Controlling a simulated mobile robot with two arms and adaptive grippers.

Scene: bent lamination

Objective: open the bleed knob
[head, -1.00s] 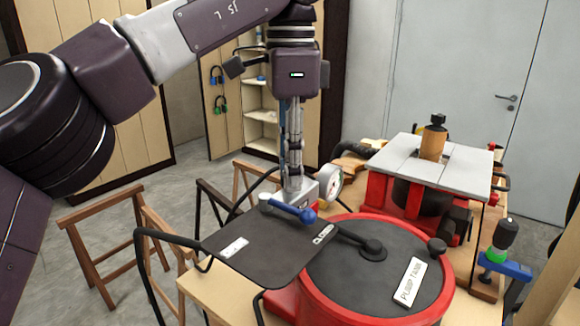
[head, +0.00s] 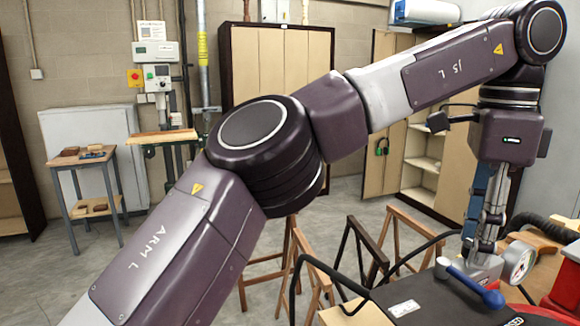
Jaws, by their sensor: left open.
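I cannot make out the bleed knob for certain; it may be hidden behind my left gripper's fingers. The pump fittings stand at the lower right of the head view: a metal block (head: 485,269), a round white gauge (head: 519,262) and a blue-ended lever (head: 474,284). My left gripper (head: 480,246) points straight down over the metal block, just left of the gauge. Its fingertips are at or very near the top of the block; contact cannot be told. It is open. My right gripper is not in view.
A dark plate (head: 425,303) with a black hose lies under the fittings. A red pump tank (head: 547,312) is cut off at the lower right. Wooden trestles (head: 290,260) stand left of it. A small bench (head: 88,190) and cabinets line the back, with open floor between.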

